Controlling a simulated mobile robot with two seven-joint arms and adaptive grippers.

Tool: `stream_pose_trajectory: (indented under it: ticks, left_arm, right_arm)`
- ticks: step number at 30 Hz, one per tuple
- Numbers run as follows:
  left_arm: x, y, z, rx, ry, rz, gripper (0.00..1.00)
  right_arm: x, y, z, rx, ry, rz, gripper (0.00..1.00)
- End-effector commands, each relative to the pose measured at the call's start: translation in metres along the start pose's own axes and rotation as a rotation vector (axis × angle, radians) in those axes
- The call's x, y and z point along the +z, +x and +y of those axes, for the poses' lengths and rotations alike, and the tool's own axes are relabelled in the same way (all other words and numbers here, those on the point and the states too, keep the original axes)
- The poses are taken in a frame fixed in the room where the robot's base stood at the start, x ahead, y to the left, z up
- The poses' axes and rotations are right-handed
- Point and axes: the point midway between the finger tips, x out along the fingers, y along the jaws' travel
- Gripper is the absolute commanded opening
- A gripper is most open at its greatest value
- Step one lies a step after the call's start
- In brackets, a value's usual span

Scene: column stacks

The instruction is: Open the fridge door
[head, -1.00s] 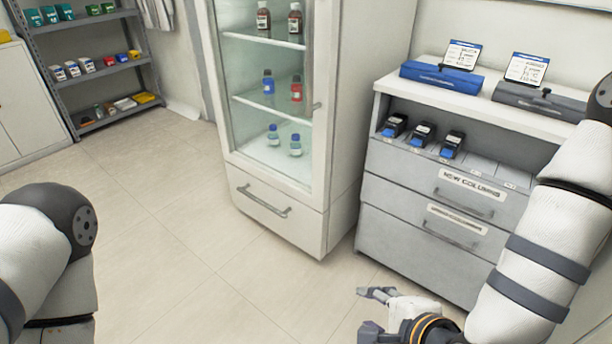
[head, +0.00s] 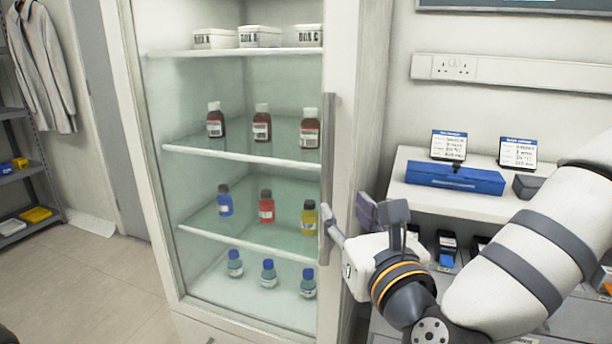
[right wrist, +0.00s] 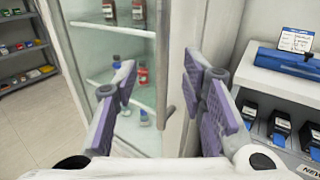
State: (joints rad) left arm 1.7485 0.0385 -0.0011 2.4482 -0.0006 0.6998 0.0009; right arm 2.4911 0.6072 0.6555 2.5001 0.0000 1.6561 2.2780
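The fridge has a glass door (head: 260,172) in a white frame, and it looks shut. Its long grey upright handle (head: 328,165) is on the door's right side. My right gripper (head: 348,214) is beside the lower part of the handle, open and empty. In the right wrist view, the purple-padded fingers (right wrist: 160,78) are wide apart, with the handle (right wrist: 161,85) beyond and between them. I cannot tell whether a finger touches the handle. My left gripper is out of view.
Bottles and white boxes (head: 260,36) stand on shelves behind the glass. Right of the fridge is a grey cabinet with a white top (head: 410,192), bearing a blue case (head: 455,178). Open floor (head: 90,275) lies to the left, before a shelf rack (head: 28,172).

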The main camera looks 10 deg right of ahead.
Motion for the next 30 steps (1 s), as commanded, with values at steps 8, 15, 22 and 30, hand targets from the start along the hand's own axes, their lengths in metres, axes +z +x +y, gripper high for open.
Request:
stream_pose_trajectory:
  ticks: [8, 15, 22, 30]
  left_arm:
    - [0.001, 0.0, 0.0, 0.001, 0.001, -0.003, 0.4]
    - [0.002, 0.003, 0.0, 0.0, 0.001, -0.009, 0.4]
    - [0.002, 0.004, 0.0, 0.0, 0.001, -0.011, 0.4]
    - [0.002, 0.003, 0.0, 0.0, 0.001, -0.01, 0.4]
  right_arm:
    - [0.002, 0.052, -0.001, -0.004, 0.002, -0.007, 0.38]
    - [0.0, 0.105, -0.001, -0.002, 0.0, -0.003, 0.38]
    - [0.001, 0.121, -0.001, -0.002, 0.003, -0.002, 0.38]
    - [0.001, 0.12, -0.001, -0.001, 0.002, -0.002, 0.17]
